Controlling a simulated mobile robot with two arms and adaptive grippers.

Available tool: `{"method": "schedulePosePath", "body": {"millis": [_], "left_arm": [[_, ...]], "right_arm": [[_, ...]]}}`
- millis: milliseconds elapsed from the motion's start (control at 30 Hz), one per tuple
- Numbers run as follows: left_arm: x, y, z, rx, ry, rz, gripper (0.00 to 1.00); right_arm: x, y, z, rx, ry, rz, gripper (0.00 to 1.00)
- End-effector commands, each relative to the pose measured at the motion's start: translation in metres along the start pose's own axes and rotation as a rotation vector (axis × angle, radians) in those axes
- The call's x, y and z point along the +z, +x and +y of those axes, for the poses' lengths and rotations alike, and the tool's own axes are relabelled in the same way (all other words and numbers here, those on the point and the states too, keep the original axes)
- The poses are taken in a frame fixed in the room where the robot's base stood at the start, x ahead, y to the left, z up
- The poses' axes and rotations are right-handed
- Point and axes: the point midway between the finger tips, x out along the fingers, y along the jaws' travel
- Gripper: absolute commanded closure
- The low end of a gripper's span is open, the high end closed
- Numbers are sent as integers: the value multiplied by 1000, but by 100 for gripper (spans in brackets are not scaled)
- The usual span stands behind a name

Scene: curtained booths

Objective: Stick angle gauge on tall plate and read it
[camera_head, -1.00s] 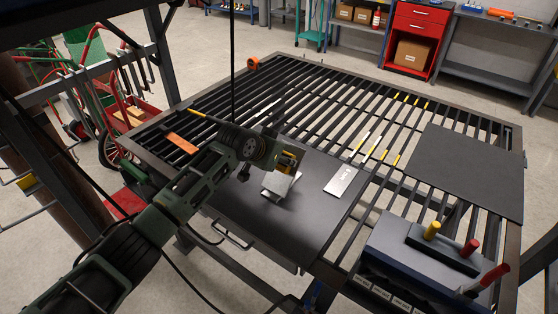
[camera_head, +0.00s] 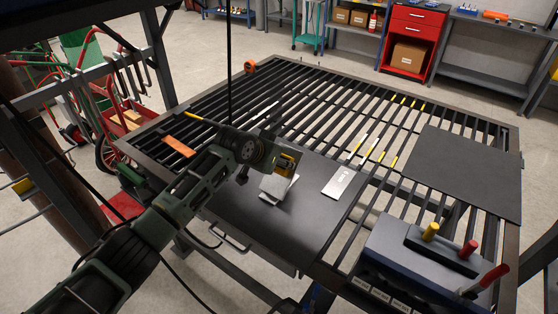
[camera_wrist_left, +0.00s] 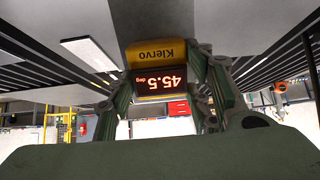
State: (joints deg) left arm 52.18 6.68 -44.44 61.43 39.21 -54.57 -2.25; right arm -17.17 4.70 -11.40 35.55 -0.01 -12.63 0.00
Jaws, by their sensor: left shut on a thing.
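My left gripper (camera_head: 278,152) is above the dark sheet on the slatted table and shut on a small yellow angle gauge (camera_head: 287,161). In the left wrist view the gauge (camera_wrist_left: 165,50) sits between the two fingers. Its name "Klervo" and its lit red display appear upside down; the display reads 45.5 deg. A light grey tilted plate (camera_head: 279,189) stands just below the gauge in the head view. I cannot tell whether the gauge touches it, as the gripper and gauge hide its upper part. My right gripper is not in view.
A flat light plate (camera_head: 345,181) with dark marking lies to the right on the dark sheet (camera_head: 262,222). A blue-grey box (camera_head: 400,245) with coloured handles stands at the front right. Another dark sheet (camera_head: 465,170) covers the slats at right. An orange piece (camera_head: 178,146) lies at left.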

Motion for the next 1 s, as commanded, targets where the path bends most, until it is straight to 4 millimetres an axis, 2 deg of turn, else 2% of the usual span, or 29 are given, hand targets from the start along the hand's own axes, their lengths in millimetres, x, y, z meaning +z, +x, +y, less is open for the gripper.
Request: {"method": "schedulePosePath", "body": {"millis": [267,300,500,867,1000], "left_arm": [[-1,-1,0,0,0,2,74],[-1,-1,0,0,0,2,50],[-1,0,0,0,0,1,33],[1,-1,0,0,0,-1,32],[0,-10,-1,0,-1,0,32]], "right_arm": [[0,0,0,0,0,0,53],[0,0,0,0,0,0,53],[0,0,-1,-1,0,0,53],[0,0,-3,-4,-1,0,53],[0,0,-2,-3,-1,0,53]]}}
